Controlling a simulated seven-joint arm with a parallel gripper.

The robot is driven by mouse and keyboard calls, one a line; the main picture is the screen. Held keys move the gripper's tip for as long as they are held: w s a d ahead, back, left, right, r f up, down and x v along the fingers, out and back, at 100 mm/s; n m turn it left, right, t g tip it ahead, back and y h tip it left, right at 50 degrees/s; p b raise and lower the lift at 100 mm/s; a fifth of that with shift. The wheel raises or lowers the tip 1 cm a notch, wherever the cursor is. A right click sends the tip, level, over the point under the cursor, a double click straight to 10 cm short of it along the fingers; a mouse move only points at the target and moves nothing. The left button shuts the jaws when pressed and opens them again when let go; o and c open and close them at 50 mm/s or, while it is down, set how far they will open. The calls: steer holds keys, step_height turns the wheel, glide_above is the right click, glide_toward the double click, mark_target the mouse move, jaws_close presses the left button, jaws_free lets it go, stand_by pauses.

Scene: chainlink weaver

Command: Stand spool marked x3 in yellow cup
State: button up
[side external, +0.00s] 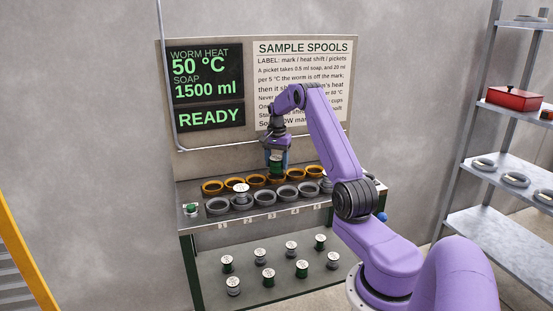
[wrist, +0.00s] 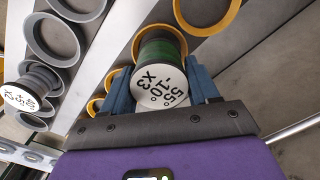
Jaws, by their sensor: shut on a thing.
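The spool marked x3 (wrist: 162,85) has a green winding and a white label that also reads 55° and -10°. My gripper (wrist: 163,90) is shut on it, with one blue finger on each side. In the side view my gripper (side external: 276,160) holds the green spool (side external: 275,168) upright above the back row of yellow cups. A yellow cup (wrist: 135,48) shows behind the spool's far end in the wrist view. I cannot tell whether the spool's lower end is inside its rim. More yellow cups (side external: 212,187) stand in the row, including one at the wrist view's top (wrist: 232,18).
Several spools (side external: 268,276) stand on the lower shelf. A screen (side external: 207,90) reads READY.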

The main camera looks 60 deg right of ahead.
steer(key=shift+f, duration=0.1)
stand_by(0.3)
steer(key=shift+f, duration=0.7)
steer(key=shift+f, duration=0.15)
steer(key=shift+f, duration=0.3)
stand_by(0.4)
steer(key=o, duration=1.3)
steer(key=shift+r, duration=4)
